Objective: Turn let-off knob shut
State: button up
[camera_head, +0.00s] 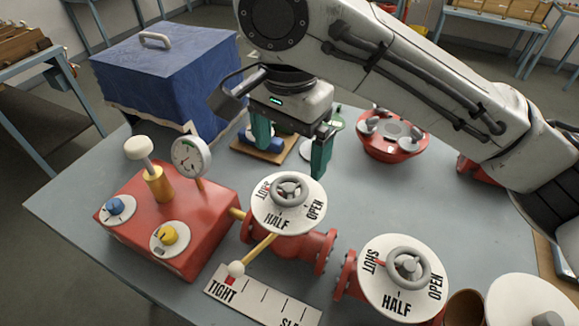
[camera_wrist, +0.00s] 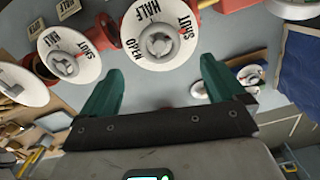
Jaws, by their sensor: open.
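No label reading "let-off" is legible. A red box (camera_head: 175,225) at left carries a blue knob (camera_head: 115,206) and a yellow knob (camera_head: 167,234), each on a small white dial. To its right are two handwheels on white dials marked SHUT, HALF and OPEN: a middle one (camera_head: 290,188) and a right one (camera_head: 408,264). A red mark shows near SHUT on both. My gripper (camera_head: 290,158) is open and empty, pointing down behind the middle dial. In the wrist view my fingers (camera_wrist: 160,65) are apart, with a wheel dial (camera_wrist: 158,38) beyond them.
A gauge (camera_head: 191,157) and a white-topped plunger (camera_head: 140,148) rise from the red box. A white-balled lever (camera_head: 236,268) lies over a TIGHT scale. A blue-covered box (camera_head: 165,65) stands behind. A red round unit (camera_head: 392,150) sits right of my gripper.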

aim_at(168, 235)
jog(key=k+j, duration=0.35)
jog(key=j, duration=0.15)
jog(key=k+j, duration=0.4)
jog(key=j, duration=0.15)
